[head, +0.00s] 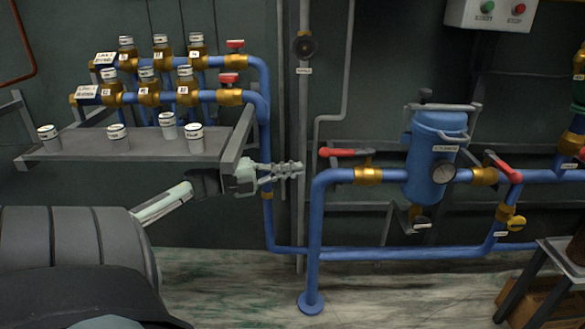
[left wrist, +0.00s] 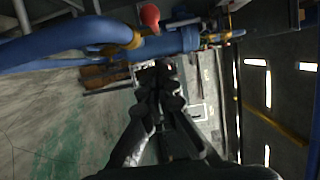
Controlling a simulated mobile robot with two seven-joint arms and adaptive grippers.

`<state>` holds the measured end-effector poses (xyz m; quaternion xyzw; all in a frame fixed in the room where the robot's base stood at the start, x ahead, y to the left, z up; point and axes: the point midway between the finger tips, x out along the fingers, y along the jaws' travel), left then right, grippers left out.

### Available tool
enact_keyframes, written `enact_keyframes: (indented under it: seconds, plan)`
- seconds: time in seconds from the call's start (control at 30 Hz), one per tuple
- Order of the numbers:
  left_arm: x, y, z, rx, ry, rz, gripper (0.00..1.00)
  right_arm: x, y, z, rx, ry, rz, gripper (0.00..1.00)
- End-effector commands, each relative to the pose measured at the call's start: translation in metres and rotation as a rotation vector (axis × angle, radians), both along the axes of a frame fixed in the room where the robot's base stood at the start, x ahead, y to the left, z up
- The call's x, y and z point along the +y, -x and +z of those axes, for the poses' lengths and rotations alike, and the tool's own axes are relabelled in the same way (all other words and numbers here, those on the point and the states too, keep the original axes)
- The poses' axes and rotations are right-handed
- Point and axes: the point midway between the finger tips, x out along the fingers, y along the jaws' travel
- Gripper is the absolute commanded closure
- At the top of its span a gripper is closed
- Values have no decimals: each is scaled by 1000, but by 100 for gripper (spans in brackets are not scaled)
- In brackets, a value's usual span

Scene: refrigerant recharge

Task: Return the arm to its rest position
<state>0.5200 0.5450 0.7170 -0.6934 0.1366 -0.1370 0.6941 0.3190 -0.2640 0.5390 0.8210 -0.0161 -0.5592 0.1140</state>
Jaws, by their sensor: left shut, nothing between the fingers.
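My left gripper (head: 285,170) is in the middle left of the head view, just right of the end of the grey shelf. Its fingers point right and are shut with nothing between them. It shows also in the left wrist view (left wrist: 162,75), closed, with the blue piping beyond its tips. In the head view its tips are in front of the grey vertical post and left of the red-handled valve (head: 345,152). My left arm comes in from the lower left. My right gripper is not in view.
The grey shelf (head: 75,146) holds several white-capped containers (head: 117,136) near my left gripper. Blue pipes (head: 316,235) with brass valves and a blue canister (head: 432,170) stand to the right. A control box (head: 490,12) is at upper right. The floor (head: 230,285) below is mostly clear.

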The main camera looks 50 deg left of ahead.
Motion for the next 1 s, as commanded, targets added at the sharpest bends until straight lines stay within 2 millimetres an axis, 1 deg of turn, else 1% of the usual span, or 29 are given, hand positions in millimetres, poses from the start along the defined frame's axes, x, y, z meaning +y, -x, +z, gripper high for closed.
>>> enact_keyframes:
  seconds: [0.47,0.57,0.6,0.67,0.73,0.77,0.8,0.87,0.9,0.97,1.0]
  plan:
    - [0,0,-1,2,4,3,100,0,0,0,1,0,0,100]
    - [-1,-3,-8,11,39,45,100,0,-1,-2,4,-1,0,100]
    - [-2,-4,-14,21,66,81,100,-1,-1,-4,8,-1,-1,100]
    - [-2,-7,-28,44,130,161,100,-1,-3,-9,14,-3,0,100]
    - [-5,-8,-54,93,235,293,100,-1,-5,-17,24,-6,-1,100]
    - [-7,-7,-68,123,288,358,100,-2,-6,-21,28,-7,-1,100]
    - [-12,-3,-88,168,358,446,100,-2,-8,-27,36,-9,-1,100]
    - [-22,6,-120,246,462,575,100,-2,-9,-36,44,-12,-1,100]
    - [-32,15,-142,308,530,659,100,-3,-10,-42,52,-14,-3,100]
    - [-54,32,-175,410,627,777,100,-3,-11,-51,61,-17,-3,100]
    - [-72,45,-196,485,688,853,100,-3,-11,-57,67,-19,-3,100]
